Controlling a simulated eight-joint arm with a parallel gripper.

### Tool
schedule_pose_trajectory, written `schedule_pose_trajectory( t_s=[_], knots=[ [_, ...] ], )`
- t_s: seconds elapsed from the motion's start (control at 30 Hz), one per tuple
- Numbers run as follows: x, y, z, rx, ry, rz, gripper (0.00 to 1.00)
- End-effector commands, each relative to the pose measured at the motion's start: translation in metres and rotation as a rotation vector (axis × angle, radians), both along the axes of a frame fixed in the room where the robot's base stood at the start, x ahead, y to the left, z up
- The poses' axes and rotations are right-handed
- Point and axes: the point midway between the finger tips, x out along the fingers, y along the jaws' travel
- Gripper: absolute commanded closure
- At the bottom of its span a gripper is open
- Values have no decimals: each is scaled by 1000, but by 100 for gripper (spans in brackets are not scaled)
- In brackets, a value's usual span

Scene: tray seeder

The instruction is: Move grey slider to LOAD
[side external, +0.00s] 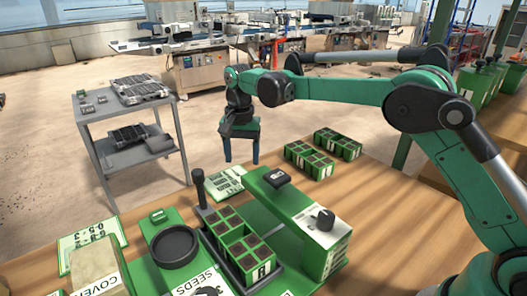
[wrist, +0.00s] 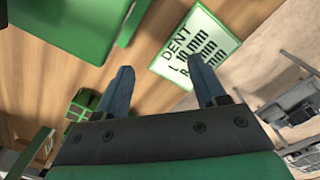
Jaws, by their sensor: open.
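A dark grey slider (side external: 268,279) lies under a green cell tray (side external: 238,243) in the side external view, on the green seeder. A black upright handle (side external: 198,188) stands at its far left end. A LOAD mark is not readable in either view. My gripper (side external: 241,162) is open and empty, pointing down behind the seeder, above and apart from the handle. In the wrist view my gripper (wrist: 159,68) shows two blue-grey fingers spread apart with nothing between them. The slider cannot be made out in the wrist view.
A green block (side external: 310,221) with black knobs stands right of the tray. A DENT card (wrist: 194,43) lies on the bench; it also shows in the side view (side external: 225,183). Green cell trays (side external: 309,160) stand behind right. A grey cart (side external: 128,125) stands at left.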

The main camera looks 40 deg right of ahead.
Motion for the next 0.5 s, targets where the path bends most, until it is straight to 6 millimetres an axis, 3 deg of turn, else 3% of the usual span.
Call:
schedule_pose_trajectory(
  t_s=[0.23,0.5],
  knots=[
    [0,3,56,0,0,3,36],
    [-19,-7,80,4,-93,119,36]
  ],
)
